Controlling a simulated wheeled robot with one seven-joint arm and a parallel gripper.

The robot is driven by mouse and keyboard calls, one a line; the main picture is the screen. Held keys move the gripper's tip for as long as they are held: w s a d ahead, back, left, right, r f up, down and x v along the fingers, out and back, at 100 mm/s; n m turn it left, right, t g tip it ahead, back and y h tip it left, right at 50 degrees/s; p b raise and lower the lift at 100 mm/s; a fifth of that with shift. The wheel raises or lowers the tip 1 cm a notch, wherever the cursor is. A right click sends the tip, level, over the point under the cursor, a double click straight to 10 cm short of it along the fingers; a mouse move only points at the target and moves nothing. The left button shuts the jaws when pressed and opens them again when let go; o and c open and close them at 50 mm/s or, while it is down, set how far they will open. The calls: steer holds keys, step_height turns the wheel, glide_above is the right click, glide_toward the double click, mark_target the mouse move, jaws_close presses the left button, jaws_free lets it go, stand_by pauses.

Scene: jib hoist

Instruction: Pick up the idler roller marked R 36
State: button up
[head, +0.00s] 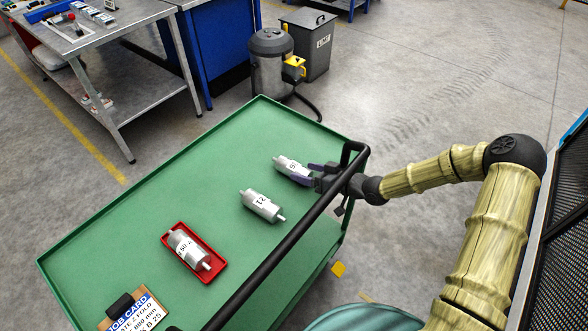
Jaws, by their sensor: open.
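Three grey-white rollers lie on the green cart top (150,215). The far roller (288,165) has a label that is partly hidden by my gripper; a 6 seems to show, and I cannot read the whole marking. My gripper (304,172) has purple fingers and is open at the near right end of this roller. I cannot tell whether the fingers touch it. The middle roller (262,205) is marked 21 and lies apart from my gripper. The third roller (187,249) lies in a red tray (219,270); its label is hard to read, perhaps 50.
A black handrail (290,234) runs along the cart's right side, beneath my arm. A job card clipboard (138,312) lies at the near left corner. A shop vacuum (270,60), a grey bin (307,45) and a steel workbench (110,50) stand beyond.

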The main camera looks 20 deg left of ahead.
steer(key=x, duration=0.2)
steer(key=shift+w+a, duration=0.1)
steer(key=shift+a, duration=0.25)
steer(key=shift+c, duration=0.2)
steer(key=c, duration=1.3)
steer(key=shift+o, duration=0.2)
